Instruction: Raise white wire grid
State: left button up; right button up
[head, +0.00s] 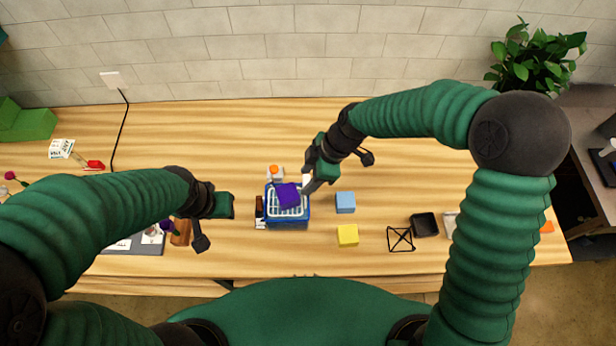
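The white wire grid (287,210) lies over the top of a blue crate (290,224) in the middle of the table. A purple block (288,195) sits on the grid and hides part of it. My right gripper (308,184) is at the crate's far right corner, close to the grid's edge. Whether its fingers touch the grid or are closed cannot be made out. My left gripper (223,206) is left of the crate, apart from it, with nothing visible in it. Its finger opening cannot be made out.
A blue cube (345,202) and a yellow cube (348,235) stand right of the crate. A white bottle with an orange top (275,172) stands behind it. A black wire frame (400,239) and a black container (424,224) are farther right. The table's back middle is clear.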

jog(key=o, duration=0.4)
jog(key=shift+c, duration=0.2)
jog(key=shift+d, duration=0.1)
jog(key=shift+r, duration=0.25)
jog(key=b+v, duration=0.3)
jog(key=v, duration=1.3)
jog(key=shift+d, duration=0.25)
jog(key=shift+r, duration=0.15)
jog(key=s+d+f+m+t+h+b, duration=0.1)
jog(key=s+d+f+m+b, duration=0.2)
jog(key=f+m, duration=0.3)
jog(key=s+d+f+m+h+b, duration=0.2)
jog(key=s+d+f+m+b, duration=0.1)
jog(key=f, duration=0.7)
jog(key=s+d+f+m+t+h+b, duration=0.1)
jog(key=s+d+f+m+b, duration=0.3)
jog(key=f+m, duration=0.4)
jog(key=shift+s+d+f+m+t, duration=0.25)
jog(key=shift+s+d+m, duration=0.3)
jog(key=shift+d, duration=0.6)
